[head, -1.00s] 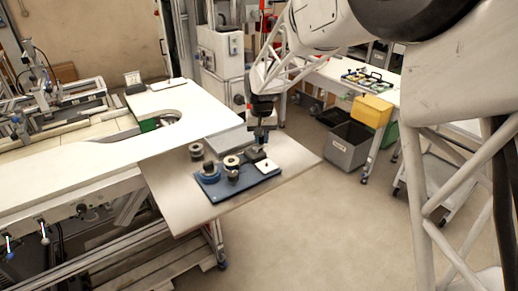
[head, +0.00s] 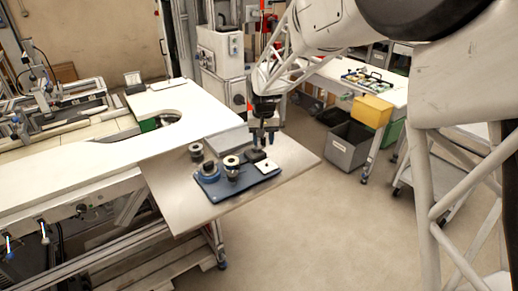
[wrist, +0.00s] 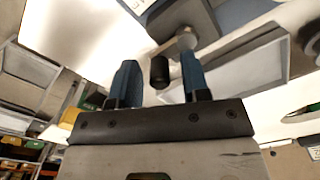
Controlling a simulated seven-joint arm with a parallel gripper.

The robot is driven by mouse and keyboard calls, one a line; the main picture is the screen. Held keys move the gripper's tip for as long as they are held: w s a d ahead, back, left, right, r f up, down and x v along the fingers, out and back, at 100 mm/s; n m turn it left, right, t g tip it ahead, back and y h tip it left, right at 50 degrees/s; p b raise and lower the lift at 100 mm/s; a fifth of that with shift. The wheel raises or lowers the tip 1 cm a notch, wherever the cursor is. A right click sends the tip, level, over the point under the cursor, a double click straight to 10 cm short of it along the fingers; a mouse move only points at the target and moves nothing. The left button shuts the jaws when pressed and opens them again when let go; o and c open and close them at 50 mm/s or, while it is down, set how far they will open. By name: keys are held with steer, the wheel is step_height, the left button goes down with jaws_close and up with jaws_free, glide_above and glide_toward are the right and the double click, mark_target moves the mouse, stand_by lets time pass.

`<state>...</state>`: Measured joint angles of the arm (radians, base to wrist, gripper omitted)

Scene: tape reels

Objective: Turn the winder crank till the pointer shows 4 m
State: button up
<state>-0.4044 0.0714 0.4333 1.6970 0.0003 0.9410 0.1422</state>
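The winder is a blue base plate (head: 240,187) on the sheet at the table's corner. It carries a cream-topped reel (head: 231,162), another reel (head: 208,170) to its left, a dark block (head: 255,156) and a white plate (head: 266,167). The pointer and its scale are too small to read. My gripper (head: 264,139) is above the block's back right side. In the wrist view its blue fingers (wrist: 160,82) are apart. A black cylindrical knob (wrist: 160,72), apparently the crank handle, shows between them, with clear gaps on both sides. A grey round post (wrist: 186,39) stands beside it.
A loose dark reel (head: 196,151) stands left of the base. A grey tray (head: 231,141) lies behind it. The sheet (head: 185,203) is clear in front. A second table with a yellow bin (head: 371,111) stands to the right.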

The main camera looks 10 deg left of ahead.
steer(key=shift+r, duration=0.15)
stand_by(0.3)
steer(key=shift+r, duration=3.4)
steer(key=shift+s+d+r, duration=0.1)
steer(key=shift+d+r, duration=0.05)
steer(key=shift+d, duration=0.1)
steer(key=s+d+r+m+t, duration=0.1)
steer(key=s+d+r, duration=0.3)
steer(key=s+d, duration=0.55)
steer(key=s+d+r+m, duration=0.1)
steer(key=s+d+r, duration=0.3)
steer(key=s+d, duration=0.55)
steer(key=s+d+f, duration=0.1)
steer(key=s+d, duration=0.2)
steer(key=s, duration=0.4)
steer(key=s+d+f+t, duration=0.1)
steer(key=s+d, duration=0.3)
steer(key=s, duration=0.3)
steer(key=s+d+f+m, duration=0.1)
steer(key=s+d+f, duration=0.1)
steer(key=s+d, duration=0.2)
steer(key=s, duration=0.3)
steer(key=shift+s+t, duration=0.2)
steer(key=shift+t, duration=0.1)
